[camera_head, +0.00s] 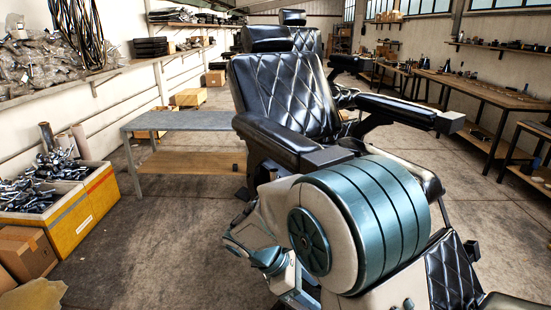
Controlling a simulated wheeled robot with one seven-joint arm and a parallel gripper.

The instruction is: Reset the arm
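My arm (375,220) fills the lower right, with a large teal and beige joint close to the camera. Smaller pale links with teal parts (268,255) show below and to its left. My gripper cannot be made out; no fingertips show in the view. The arm stands in front of a black barber chair (285,90) with a quilted back and hides part of its seat and base.
The chair's armrests (397,108) reach toward me. A grey metal table (180,121) stands left of the chair. Yellow bins (88,218) of metal parts and cardboard boxes (25,253) line the left. Workbenches (485,92) line the right wall. Floor between bins and chair is clear.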

